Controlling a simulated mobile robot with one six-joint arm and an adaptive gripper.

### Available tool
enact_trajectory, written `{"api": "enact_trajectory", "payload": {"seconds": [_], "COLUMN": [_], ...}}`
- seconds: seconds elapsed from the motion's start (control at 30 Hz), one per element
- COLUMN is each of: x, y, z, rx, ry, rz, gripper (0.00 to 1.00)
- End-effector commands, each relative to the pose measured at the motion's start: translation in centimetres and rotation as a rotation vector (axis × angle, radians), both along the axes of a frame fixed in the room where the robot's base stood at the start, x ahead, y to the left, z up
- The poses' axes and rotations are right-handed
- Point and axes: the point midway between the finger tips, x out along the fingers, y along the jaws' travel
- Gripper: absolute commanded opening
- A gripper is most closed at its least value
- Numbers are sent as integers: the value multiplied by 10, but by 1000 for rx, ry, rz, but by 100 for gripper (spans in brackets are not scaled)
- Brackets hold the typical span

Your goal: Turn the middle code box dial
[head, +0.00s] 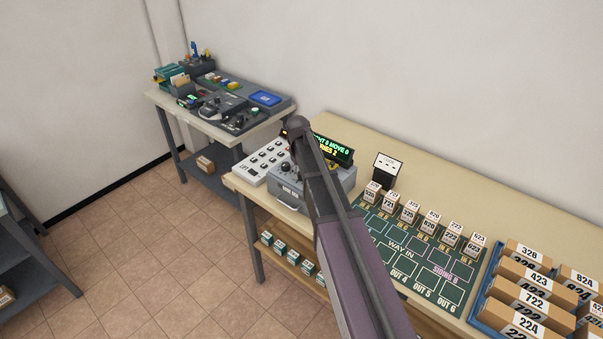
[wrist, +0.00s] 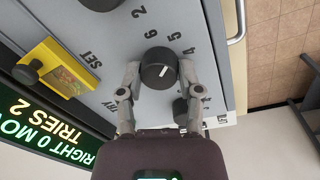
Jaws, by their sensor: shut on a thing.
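The grey code box (head: 287,194) stands on the tan bench in the head view, mostly behind my arm. The wrist view shows its grey face with printed numbers and black round dials. My gripper (wrist: 159,72) is shut on the black middle dial (wrist: 158,62), one finger on each side. A white mark on the dial slants up and right. A second dial (wrist: 100,4) is cut off at the top edge. Another black knob (wrist: 180,110) shows beside the right finger, partly hidden. In the head view my arm hides my fingertips and the held dial.
A display (head: 336,148) behind the box reads "RIGHT 0" and "TRIES 2". A yellow plate with a black knob (wrist: 30,70) is beside "SET". A white keypad (head: 262,160) stands left of the box. Numbered small boxes (head: 410,210) and a green board (head: 420,262) lie right.

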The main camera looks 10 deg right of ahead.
Motion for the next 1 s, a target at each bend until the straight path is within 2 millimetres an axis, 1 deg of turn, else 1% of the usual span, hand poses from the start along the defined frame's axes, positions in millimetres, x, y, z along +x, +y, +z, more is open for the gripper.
{"api": "enact_trajectory", "payload": {"seconds": [0.03, 0.33, 0.37, 0.4, 0.47, 0.5, 1.0], "x": [-3, -3, -3, -3, -3, -2, -1], "y": [0, 0, 0, 0, 0, 0, 0], "z": [-1, -1, -1, -1, -1, -1, 0], "rx": [1, 1, 1, 1, 1, 1, 1], "ry": [6, 6, 6, 6, 5, 4, 2], "rz": [2, 3, 3, 2, 2, 2, -8], "gripper": [0, 0, 50, 61, 79, 81, 81]}}
